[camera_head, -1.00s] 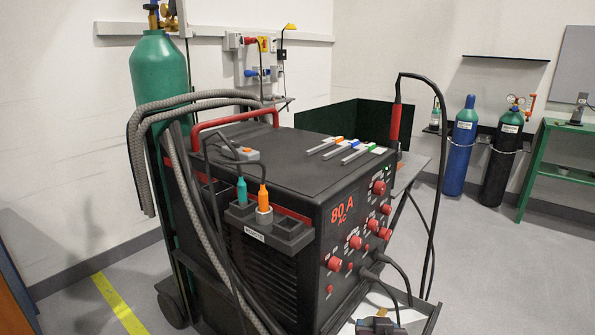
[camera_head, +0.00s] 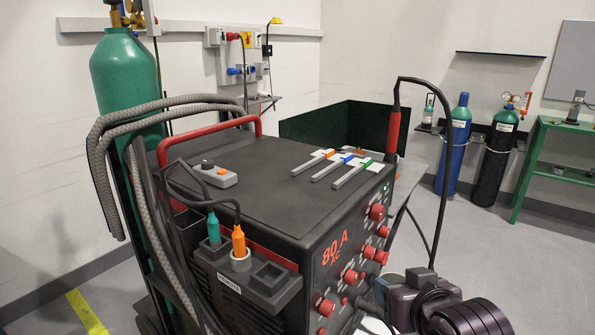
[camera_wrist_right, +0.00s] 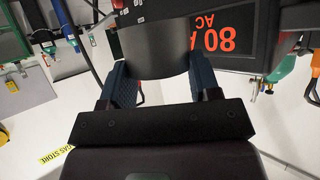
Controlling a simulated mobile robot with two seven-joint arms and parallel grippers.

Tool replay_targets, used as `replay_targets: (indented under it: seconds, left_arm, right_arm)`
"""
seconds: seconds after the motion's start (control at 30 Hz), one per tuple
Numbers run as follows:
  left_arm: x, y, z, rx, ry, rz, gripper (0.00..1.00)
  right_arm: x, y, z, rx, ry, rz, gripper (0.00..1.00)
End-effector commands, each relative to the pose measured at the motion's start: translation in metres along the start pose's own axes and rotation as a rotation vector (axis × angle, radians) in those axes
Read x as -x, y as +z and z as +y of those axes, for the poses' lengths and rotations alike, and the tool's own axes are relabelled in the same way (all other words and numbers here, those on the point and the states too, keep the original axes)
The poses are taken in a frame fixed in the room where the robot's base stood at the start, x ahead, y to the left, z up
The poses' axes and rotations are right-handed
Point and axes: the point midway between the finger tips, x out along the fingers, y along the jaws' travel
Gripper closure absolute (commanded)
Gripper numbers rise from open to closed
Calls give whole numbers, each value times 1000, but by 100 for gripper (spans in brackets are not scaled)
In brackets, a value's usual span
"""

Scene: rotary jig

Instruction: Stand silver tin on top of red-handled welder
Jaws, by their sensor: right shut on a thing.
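The red-handled welder (camera_head: 275,160) is a large black box with a red bar handle at its back edge and a front panel reading 80 A AC. In the right wrist view its panel (camera_wrist_right: 220,35) appears upside down. My right gripper (camera_wrist_right: 161,72) has its blue fingers shut on a grey, shaded cylinder, the silver tin (camera_wrist_right: 154,48). In the head view my right gripper (camera_head: 410,292) is in front of the welder's front panel, low at the right and below its top; the tin is hard to make out there. My left gripper is not in view.
Three sticks with coloured ends (camera_head: 338,168) and a grey remote (camera_head: 213,174) lie on the welder's top, with bare room between. Teal and orange handles stand in a side holder (camera_head: 265,280). An upright red-handled torch (camera_head: 394,130) with cable stands at the far right corner.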

Motion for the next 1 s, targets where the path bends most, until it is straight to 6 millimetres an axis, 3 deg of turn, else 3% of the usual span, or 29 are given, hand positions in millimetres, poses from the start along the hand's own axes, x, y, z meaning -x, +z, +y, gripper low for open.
replay_targets:
  seconds: [0.03, 0.7, 1.0]
  left_arm:
    - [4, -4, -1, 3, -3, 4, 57]
    - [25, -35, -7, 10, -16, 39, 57]
    - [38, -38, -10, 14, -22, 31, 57]
  right_arm:
    - [2, -22, -6, 12, -18, 14, 67]
    - [4, -233, -92, 216, -302, 11, 67]
    - [5, -329, -128, 325, -472, -14, 67]
